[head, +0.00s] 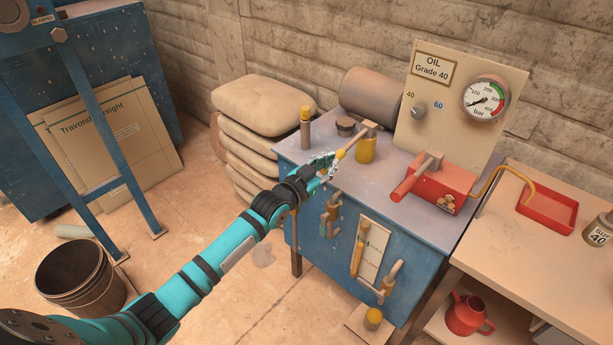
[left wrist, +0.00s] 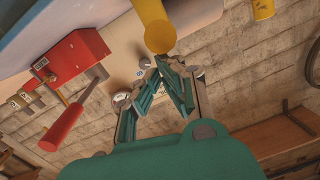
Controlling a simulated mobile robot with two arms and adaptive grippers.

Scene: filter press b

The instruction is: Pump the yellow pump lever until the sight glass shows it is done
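The yellow pump lever (head: 349,146) slants down and left from a post beside a yellow cylinder (head: 367,150) on the blue cabinet. Its rounded yellow end (left wrist: 158,38) is close in the left wrist view. My left gripper (head: 328,162) is at this end; it also shows in the left wrist view (left wrist: 157,66). Its fingertips are close together just below the lever end, and nothing shows clearly between them. Touch or a gap cannot be told. My right gripper is not in view. I cannot clearly pick out a sight glass. The pressure gauge (head: 486,100) has its needle toward the low end.
A red block with a red handle (head: 404,187) stands at the cabinet's right; it also shows in the left wrist view (left wrist: 65,126). Handles stick out from the cabinet front. A side table (head: 540,260) bears a red tray (head: 527,216). A bucket (head: 80,275) stands at lower left.

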